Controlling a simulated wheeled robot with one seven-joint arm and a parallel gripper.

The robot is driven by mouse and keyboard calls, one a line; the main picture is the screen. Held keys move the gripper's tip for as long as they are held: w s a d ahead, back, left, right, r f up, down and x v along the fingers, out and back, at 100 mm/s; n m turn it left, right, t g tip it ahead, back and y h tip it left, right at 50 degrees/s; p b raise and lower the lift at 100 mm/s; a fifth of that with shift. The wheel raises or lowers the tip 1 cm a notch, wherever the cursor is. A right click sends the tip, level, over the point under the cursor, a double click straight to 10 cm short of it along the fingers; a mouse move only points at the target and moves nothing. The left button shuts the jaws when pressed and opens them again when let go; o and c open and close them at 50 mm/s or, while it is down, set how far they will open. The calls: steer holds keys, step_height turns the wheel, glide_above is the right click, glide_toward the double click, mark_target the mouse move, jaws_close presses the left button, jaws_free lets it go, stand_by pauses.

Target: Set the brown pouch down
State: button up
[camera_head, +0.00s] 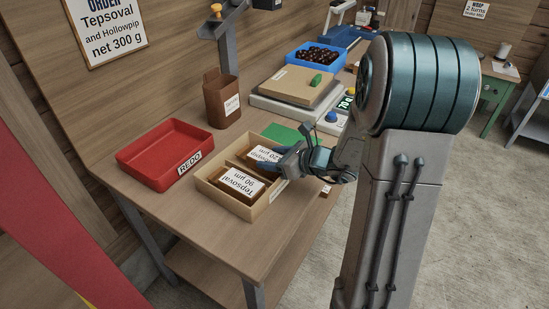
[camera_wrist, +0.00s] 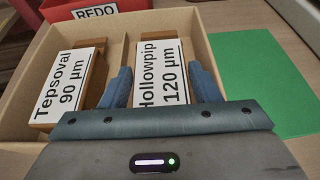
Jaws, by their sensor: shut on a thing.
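A brown pouch (camera_wrist: 163,68) with a white label "Hollowpip 120 µm" is between the blue fingers of my gripper (camera_wrist: 162,88), which is shut on it. In the head view the pouch (camera_head: 264,154) is at the right compartment of a tan crate (camera_head: 227,208); I cannot tell whether it touches the floor. A second brown pouch (camera_wrist: 70,82), labelled "Tepsoval 90 µm", lies in the left compartment, across a thin divider. The crate also fills much of the wrist view (camera_wrist: 200,40). My gripper (camera_head: 277,160) comes in from the right and hides part of the held pouch.
A red tray (camera_head: 150,160) marked REDO stands left of the crate. A green mat (camera_wrist: 262,80) lies to its right. Behind are a brown container (camera_head: 222,100), a scale (camera_head: 300,108) bearing a flat box, and a blue crate (camera_head: 317,56) of chestnuts.

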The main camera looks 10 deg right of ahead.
steer(key=o, duration=0.8)
steer(key=shift+s+d+r+p, duration=0.1)
steer(key=shift+d+r+p, duration=0.1)
steer(key=shift+p, duration=0.1)
steer(key=v, duration=1.1)
steer(key=s+a+n+g+h, duration=0.1)
steer(key=s+a+n+g, duration=0.2)
steer(key=n, duration=0.3)
steer(key=s+a+n+g+h, duration=0.1)
steer(key=s+a+n+g, duration=0.2)
steer(key=s+a+n, duration=0.1)
steer(key=s+a+n+g+h, duration=0.1)
steer(key=s+a+n+g, duration=0.1)
steer(key=s+n, duration=0.4)
steer(key=shift+s+a+f+n+g+h, duration=0.1)
steer(key=shift+a+n+g+h, duration=0.1)
steer(key=shift+a+n, duration=0.25)
steer(key=shift+a+f+n+g+h, duration=0.2)
steer(key=shift+a+n, duration=0.1)
steer(key=shift+n, duration=0.25)
steer(key=d+n+h, duration=0.1)
steer(key=n, duration=0.2)
steer(key=s+d+r+n+h, duration=0.1)
steer(key=n+h, duration=0.1)
steer(key=n, duration=0.1)
steer(key=s+d+r+n+t+h, duration=0.1)
steer(key=n+h, duration=0.1)
steer(key=n, duration=0.1)
steer(key=shift+s+n, duration=0.25)
steer(key=shift+n, duration=0.05)
